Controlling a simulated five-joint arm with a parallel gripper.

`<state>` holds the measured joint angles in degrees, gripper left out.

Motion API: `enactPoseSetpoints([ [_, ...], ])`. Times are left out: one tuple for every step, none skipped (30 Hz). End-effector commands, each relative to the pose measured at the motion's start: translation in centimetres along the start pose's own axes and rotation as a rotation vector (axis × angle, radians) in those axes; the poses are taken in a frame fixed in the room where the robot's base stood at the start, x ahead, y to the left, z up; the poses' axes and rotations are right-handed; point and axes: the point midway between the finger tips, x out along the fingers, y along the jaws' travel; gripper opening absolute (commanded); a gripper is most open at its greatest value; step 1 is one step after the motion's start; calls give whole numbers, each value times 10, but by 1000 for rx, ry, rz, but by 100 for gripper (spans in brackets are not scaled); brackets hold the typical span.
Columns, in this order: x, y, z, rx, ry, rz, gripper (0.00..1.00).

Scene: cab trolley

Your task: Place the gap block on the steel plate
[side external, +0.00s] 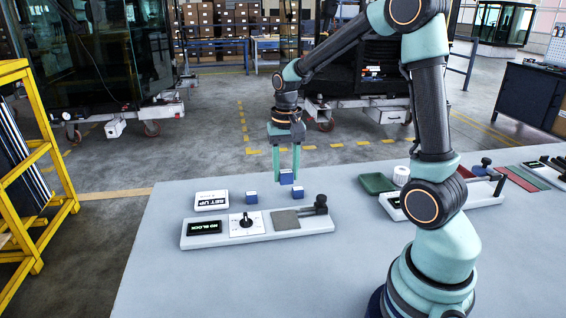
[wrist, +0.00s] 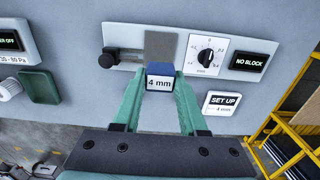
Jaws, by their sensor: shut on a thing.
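My gripper (side external: 286,174) is shut on a blue block with a white face (side external: 287,179). The wrist view shows this gap block (wrist: 159,82) between the green fingertips, its label reading "4 mm". The steel plate (side external: 285,220) is a bare grey square on the right part of a pale panel. In the wrist view the steel plate (wrist: 160,47) lies just beyond the block, which overlaps its near edge in the picture. The block is held above the table behind the panel, apart from the plate.
Two similar blue blocks (side external: 251,197) (side external: 298,191) stand on the table behind the panel. A dark clamp-like post (side external: 320,204) stands right of the plate. A dial (side external: 247,222), a "NO BLOCK" display (side external: 205,227) and a "SET UP 4 mm" card (wrist: 222,103) are nearby.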

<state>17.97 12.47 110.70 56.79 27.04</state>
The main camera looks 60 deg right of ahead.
Motion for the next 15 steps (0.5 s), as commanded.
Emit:
enactPoseSetpoints([
  [14,1,2,0,-6,3,0],
  [21,1,1,0,-7,3,0],
  [31,1,1,0,-7,3,0],
  [38,1,2,0,-8,4,0],
  [45,1,1,0,-6,3,0],
  [53,1,1,0,-6,3,0],
  [59,1,1,0,-5,3,0],
  [64,1,1,0,-5,2,0],
  [70,1,1,0,-4,2,0],
  [74,0,1,0,-4,2,0],
  [77,0,0,0,-3,2,0],
  [80,0,0,0,-2,1,0],
  [82,0,0,0,-2,1,0],
  [83,0,0,0,-2,1,0],
  [86,0,0,0,-2,1,0],
])
